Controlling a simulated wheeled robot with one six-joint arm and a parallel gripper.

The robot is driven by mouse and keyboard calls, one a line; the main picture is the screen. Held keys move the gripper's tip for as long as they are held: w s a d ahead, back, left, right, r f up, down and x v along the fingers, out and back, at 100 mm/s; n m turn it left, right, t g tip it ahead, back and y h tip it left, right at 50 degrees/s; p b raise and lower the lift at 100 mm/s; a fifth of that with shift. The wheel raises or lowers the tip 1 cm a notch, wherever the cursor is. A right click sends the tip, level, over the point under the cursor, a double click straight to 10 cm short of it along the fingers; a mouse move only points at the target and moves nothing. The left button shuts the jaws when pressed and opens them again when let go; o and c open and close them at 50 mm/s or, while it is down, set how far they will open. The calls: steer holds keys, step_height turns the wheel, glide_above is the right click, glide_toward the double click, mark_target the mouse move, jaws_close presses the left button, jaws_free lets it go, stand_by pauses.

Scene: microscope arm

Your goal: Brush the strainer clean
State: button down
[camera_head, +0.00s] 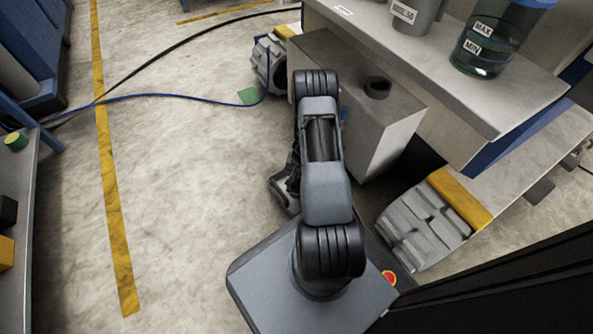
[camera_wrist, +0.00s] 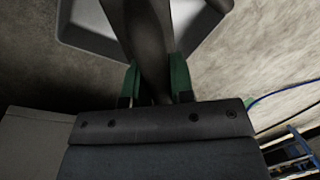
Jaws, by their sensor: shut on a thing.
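In the wrist view my gripper (camera_wrist: 155,84) has green fingers shut on a dark, elongated thing (camera_wrist: 146,40), which may be the brush. It runs up out of the picture, so its far end is hidden. Beyond it is a pale grey, tray-like thing with a raised rim (camera_wrist: 82,43); I cannot tell whether they touch. I cannot identify the strainer for certain. A dark round ring (camera_head: 377,87) sits on top of a grey block (camera_head: 330,55).
A pale shelf (camera_head: 490,110) at the upper right carries a grey labelled cup (camera_head: 413,15) and a clear vessel (camera_head: 487,47) marked MAX and MIN. A ribbed grey part (camera_head: 425,225) with a yellow top is at the lower right. The floor to the left is open, crossed by cables.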

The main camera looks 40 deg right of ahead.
steer(key=shift+s+a, duration=0.15)
steer(key=shift+a, duration=0.05)
stand_by(0.4)
steer(key=shift+w+d+r+p, duration=0.1)
steer(key=shift+w+d+p, duration=0.2)
steer(key=shift+d+p, duration=0.1)
steer(key=shift+w+d+p, duration=0.5)
steer(key=shift+w+d, duration=0.15)
steer(key=shift+d, duration=0.1)
steer(key=shift+f, duration=0.2)
steer(key=shift+s+a+b, duration=0.35)
steer(key=shift+a+b, duration=0.1)
steer(key=shift+b, duration=0.2)
steer(key=shift+s+a+r+b, duration=0.1)
steer(key=shift+s+a+b, duration=0.2)
steer(key=shift+s+a, duration=0.35)
